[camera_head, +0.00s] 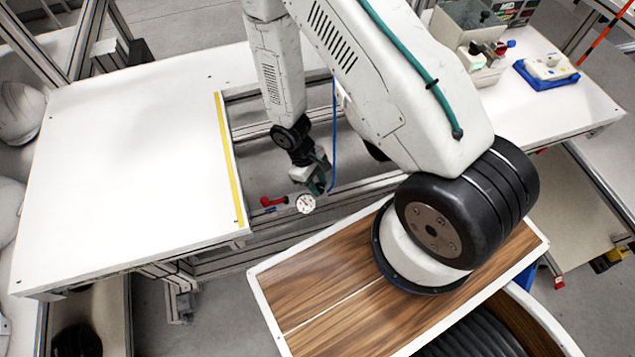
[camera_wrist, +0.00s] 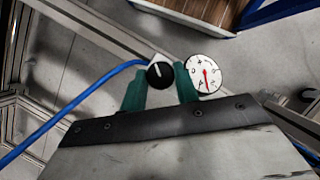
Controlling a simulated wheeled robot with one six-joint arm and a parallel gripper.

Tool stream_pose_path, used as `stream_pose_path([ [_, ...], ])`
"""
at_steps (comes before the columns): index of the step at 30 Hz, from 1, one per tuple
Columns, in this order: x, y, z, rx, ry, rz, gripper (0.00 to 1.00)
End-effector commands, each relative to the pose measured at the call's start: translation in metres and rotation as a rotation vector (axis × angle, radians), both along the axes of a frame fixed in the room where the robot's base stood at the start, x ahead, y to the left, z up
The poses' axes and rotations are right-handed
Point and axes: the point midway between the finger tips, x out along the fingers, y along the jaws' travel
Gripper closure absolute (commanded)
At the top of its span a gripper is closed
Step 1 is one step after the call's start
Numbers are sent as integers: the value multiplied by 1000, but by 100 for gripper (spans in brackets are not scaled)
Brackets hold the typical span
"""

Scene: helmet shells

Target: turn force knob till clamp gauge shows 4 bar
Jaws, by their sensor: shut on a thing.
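The force knob (camera_wrist: 159,75) is black with a white pointer line, seen in the wrist view. My gripper (camera_wrist: 160,84) has its two green fingers on either side of the knob and is shut on it. The clamp gauge (camera_wrist: 203,74) is a round white dial with a red needle, just right of the knob. The needle points down in the picture; the numbers are too small to read surely. In the head view the gauge (camera_head: 306,203) shows below my gripper (camera_head: 317,184), where the knob is hidden or too small to make out.
A blue hose (camera_wrist: 75,105) runs to the knob's fitting in the wrist view. A red-handled part (camera_head: 272,202) sits left of the gauge. A white table top (camera_head: 130,170) with a yellow strip lies left. A grey box (camera_head: 467,40) and blue tray (camera_head: 545,78) stand at the back right.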

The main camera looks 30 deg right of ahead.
Motion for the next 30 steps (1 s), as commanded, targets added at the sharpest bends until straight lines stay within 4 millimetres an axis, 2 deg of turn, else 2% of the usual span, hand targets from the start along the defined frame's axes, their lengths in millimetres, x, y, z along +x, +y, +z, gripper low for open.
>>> stream_pose_path([
  [18,0,-4,1,0,1,-563,92],
  [30,0,-5,1,0,-1,-815,92],
])
